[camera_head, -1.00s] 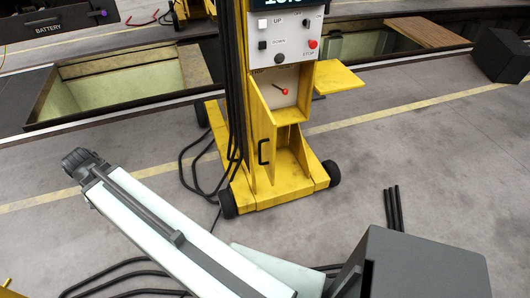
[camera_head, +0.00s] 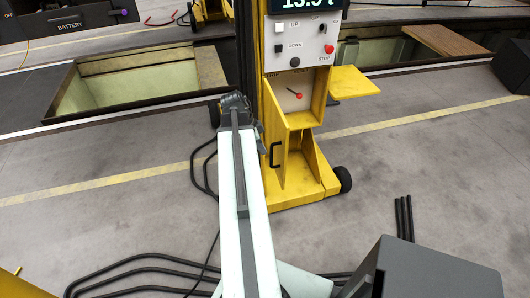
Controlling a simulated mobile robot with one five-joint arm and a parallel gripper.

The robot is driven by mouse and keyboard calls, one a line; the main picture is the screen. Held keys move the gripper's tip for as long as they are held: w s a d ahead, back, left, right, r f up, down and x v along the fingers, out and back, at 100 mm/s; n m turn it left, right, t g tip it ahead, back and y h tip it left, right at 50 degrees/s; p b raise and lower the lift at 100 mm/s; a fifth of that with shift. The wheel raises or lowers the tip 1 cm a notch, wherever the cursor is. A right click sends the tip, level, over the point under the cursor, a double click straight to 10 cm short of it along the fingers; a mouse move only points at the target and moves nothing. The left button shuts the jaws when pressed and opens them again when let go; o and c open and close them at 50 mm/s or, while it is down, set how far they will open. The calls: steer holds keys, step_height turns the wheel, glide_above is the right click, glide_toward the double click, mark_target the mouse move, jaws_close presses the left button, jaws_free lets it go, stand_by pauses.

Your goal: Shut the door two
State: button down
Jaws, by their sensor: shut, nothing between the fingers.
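The yellow lifting jack (camera_head: 305,195) stands beyond my arm, right of the middle. A yellow door panel (camera_head: 272,117) with a black handle (camera_head: 275,155) stands open at the front left of its cabinet, and the lower recess and the white panel with a red knob (camera_head: 299,96) show. A second yellow panel (camera_head: 356,80) sticks out to the right of the cabinet. No number on either panel is readable, so I cannot tell which is door two. My arm's dark far end is just left of the handled panel; contact cannot be judged. My gripper's fingers do not show.
Black cables (camera_head: 140,265) lie on the floor at the lower left and beside the jack. Open pits (camera_head: 130,85) lie behind the jack. Short black rods (camera_head: 404,218) lie at the right. The floor right of the jack is mostly clear.

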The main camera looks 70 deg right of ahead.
steer(key=s+d+f+b, duration=0.3)
steer(key=s+f+b, duration=0.1)
steer(key=s+f, duration=0.1)
steer(key=shift+d+f+b, duration=0.35)
steer(key=shift+d+f, duration=0.05)
steer(key=shift+f, duration=0.3)
steer(key=shift+s, duration=0.1)
